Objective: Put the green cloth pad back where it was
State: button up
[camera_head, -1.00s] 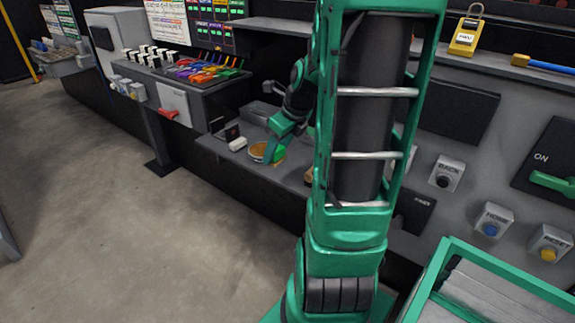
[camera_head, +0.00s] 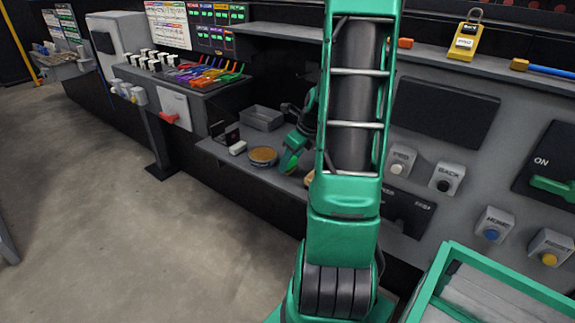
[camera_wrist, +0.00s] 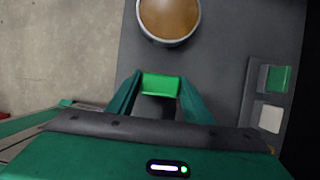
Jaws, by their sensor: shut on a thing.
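The green cloth pad (camera_wrist: 160,84) is bright green and is held between the fingertips of my gripper (camera_wrist: 157,92) in the wrist view. In the head view my gripper (camera_head: 289,163) is low over the grey counter, just right of a round tin (camera_head: 263,155) with a tan top. The tin (camera_wrist: 168,20) is beyond the pad in the wrist view, with a gap between them. Whether the pad touches the counter is not clear.
In the wrist view a grey holder (camera_wrist: 251,90) at right has a green block (camera_wrist: 277,79) and a pale block (camera_wrist: 270,118). In the head view a small white block (camera_head: 238,148) and an empty grey bin (camera_head: 262,118) are near the tin. The counter (camera_wrist: 220,60) between tin and holder is bare.

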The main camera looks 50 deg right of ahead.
jog(key=shift+f, duration=0.65)
jog(key=o, duration=1.2)
jog(key=shift+f, duration=0.1)
jog(key=v, duration=1.1)
jog(key=s+a+r+n+g, duration=0.1)
jog(key=s+a+n+g, duration=0.1)
jog(key=s+a+n, duration=0.6)
jog(key=s+a+r+n+g, duration=0.2)
jog(key=s+a+n, duration=0.6)
jog(key=a+n, duration=0.5)
jog(key=n, duration=0.7)
jog(key=shift+s+r+n+g, duration=0.15)
jog(key=shift+r+n+g, duration=0.05)
jog(key=shift+n+g, duration=0.1)
